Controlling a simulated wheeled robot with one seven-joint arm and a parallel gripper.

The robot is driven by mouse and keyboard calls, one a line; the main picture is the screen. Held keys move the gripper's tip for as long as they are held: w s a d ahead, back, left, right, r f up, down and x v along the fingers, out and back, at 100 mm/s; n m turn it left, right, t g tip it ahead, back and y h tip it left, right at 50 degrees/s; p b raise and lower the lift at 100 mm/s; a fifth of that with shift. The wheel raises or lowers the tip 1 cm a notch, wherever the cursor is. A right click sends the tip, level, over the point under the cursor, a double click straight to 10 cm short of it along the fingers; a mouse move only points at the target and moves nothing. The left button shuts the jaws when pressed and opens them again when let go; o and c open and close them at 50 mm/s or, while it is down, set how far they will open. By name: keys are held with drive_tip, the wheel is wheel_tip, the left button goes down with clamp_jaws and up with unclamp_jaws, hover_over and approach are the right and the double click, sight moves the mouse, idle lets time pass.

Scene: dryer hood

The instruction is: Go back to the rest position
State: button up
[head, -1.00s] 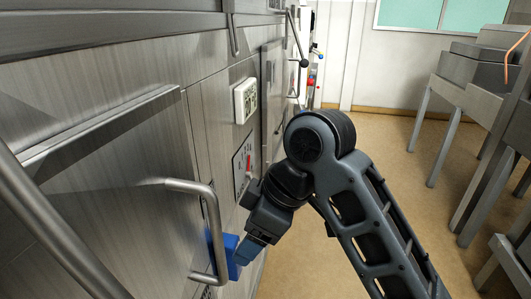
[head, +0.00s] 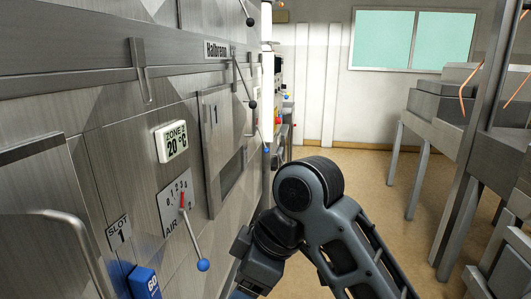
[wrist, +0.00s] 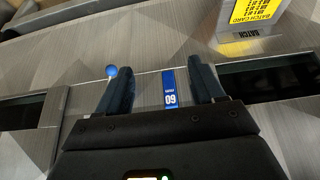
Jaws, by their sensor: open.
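My gripper (wrist: 162,78) is open in the wrist view, with its two dark fingers apart and nothing held between them. A blue tag marked 60 (wrist: 170,90) shows in the gap between the fingers, on the metal front beyond. The same blue 60 piece (head: 145,283) shows low at the left in the head view. My arm is bent in front of the metal wall in the head view, and its gripper end runs out of the bottom edge there.
The AIR lever's blue knob (head: 203,265) sticks out left of my arm. A curved door handle (head: 80,235) stands out at far left. A yellow batch card (wrist: 258,12) sits in a holder. Grey benches (head: 440,115) line the right; floor between is clear.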

drive_tip(key=s+a+f+m+t+y, duration=0.2)
drive_tip(key=s+f+m+y, duration=0.15)
drive_tip(key=f, duration=0.35)
drive_tip(key=s+d+f+m+t+h, duration=0.3)
drive_tip(key=s+d+f+m+t, duration=0.4)
drive_tip(key=s+d+f+m, duration=0.4)
drive_tip(key=s+d+r+m+t+h, duration=0.2)
drive_tip(key=s+d+r+t+h, duration=0.15)
drive_tip(key=s+d, duration=0.7)
drive_tip(key=s+d+r+h, duration=0.1)
drive_tip(key=s+d+r, duration=0.2)
drive_tip(key=s, duration=0.3)
drive_tip(key=s+d+r+t+h, duration=0.1)
drive_tip(key=s+d+r, duration=0.1)
drive_tip(key=s+r, duration=0.3)
drive_tip(key=shift+s+d+r+n, duration=0.15)
drive_tip(key=shift+s+d+n, duration=0.25)
drive_tip(key=shift+s, duration=0.15)
